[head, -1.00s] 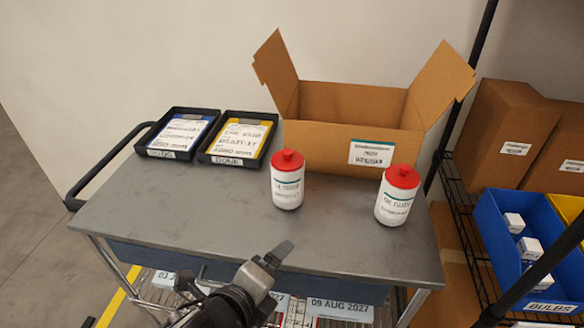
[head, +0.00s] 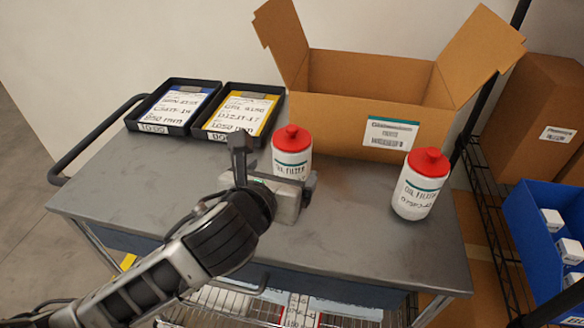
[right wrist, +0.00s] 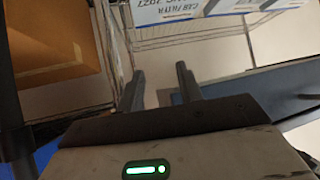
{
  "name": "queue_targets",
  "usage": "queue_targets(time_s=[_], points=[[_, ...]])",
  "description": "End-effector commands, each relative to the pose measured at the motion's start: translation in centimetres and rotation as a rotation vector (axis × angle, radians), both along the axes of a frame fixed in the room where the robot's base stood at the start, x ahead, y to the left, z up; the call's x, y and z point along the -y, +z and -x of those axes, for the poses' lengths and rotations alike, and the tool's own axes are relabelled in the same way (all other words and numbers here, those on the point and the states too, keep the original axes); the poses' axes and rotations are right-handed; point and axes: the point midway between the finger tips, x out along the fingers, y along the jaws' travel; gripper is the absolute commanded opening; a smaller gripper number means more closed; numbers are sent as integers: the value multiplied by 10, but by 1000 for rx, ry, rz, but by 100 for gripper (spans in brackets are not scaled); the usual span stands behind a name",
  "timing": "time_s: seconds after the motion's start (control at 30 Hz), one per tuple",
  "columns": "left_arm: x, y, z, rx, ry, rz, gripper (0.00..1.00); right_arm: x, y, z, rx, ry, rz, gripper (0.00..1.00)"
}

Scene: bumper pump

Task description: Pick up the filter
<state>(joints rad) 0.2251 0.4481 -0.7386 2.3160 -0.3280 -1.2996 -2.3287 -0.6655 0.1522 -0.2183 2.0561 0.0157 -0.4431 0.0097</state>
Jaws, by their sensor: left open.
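Two white oil filters with red caps stand upright on the grey cart top: a left filter (head: 291,153) and a right filter (head: 420,184). My left gripper (head: 273,163) is open at the left filter, on its near side, with one finger to the left and one to the right. The gripper hides the filter's lower part, and I cannot tell whether it touches. In the right wrist view my right gripper (right wrist: 160,86) is open and empty, its fingers apart. It is not in the head view.
An open cardboard box (head: 358,130) stands behind the filters. Two black trays with labels, one blue (head: 172,105) and one yellow (head: 238,112), lie at the back left. A wire shelf with a blue bin (head: 545,235) is at right. The cart's front left is clear.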

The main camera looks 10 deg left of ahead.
Motion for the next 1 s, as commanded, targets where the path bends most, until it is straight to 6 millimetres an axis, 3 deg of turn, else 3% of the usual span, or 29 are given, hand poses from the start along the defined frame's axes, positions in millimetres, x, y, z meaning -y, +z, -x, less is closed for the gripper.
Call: queue_targets(time_s=[0.6, 0.9, 0.93, 1.0], points=[[7, -32, -63, -1, 2, 1, 89, -1, -3, -1, 4, 0, -3, 36], [7, -34, -69, 0, 0, 1, 89, -1, -2, -2, 6, 1, -4, 36], [7, -34, -68, 0, 0, 1, 86, -1, -2, -2, 6, 1, -4, 36], [7, -34, -68, 0, 0, 1, 66, -1, -2, -2, 6, 1, -4, 36]])
